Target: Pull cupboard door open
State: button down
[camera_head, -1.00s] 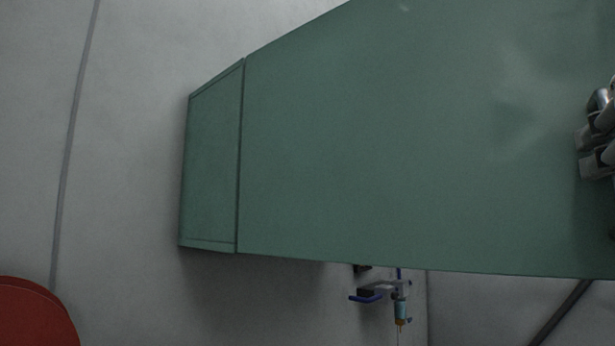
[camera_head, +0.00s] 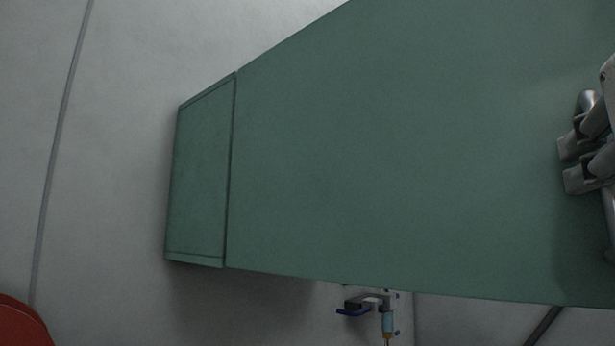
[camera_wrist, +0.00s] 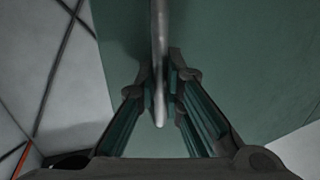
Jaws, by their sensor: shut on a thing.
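The green cupboard door (camera_head: 400,170) fills most of the head view, seen at a slant, and hinges along the narrow green cupboard side (camera_head: 200,170) at the left. A metal bar handle (camera_head: 588,101) stands on the door near the right edge of the view. My gripper (camera_head: 568,165) is at the handle there, only partly in frame. In the wrist view the handle (camera_wrist: 160,60) runs down between the two fingers of my gripper (camera_wrist: 158,85), which are shut on it. The green door (camera_wrist: 235,60) lies behind the handle.
A grey wall (camera_head: 110,130) stands behind and left of the cupboard. A small tap-like fitting with blue levers (camera_head: 375,305) is on the wall below the door. A red rounded object (camera_head: 20,325) is at the lower left.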

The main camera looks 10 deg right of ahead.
jog(key=c, duration=2)
grip_release()
jog(key=shift+s+a+r, duration=0.15)
jog(key=shift+s+a, duration=0.05)
jog(key=shift+a, duration=0.4)
jog(key=o, duration=0.3)
jog(key=shift+s+d, duration=0.15)
jog(key=shift+d, duration=0.05)
jog(key=shift+h, duration=0.3)
jog(key=v, duration=0.7)
jog(key=d+v, duration=0.1)
jog(key=v, duration=0.3)
jog(key=shift+s, duration=0.45)
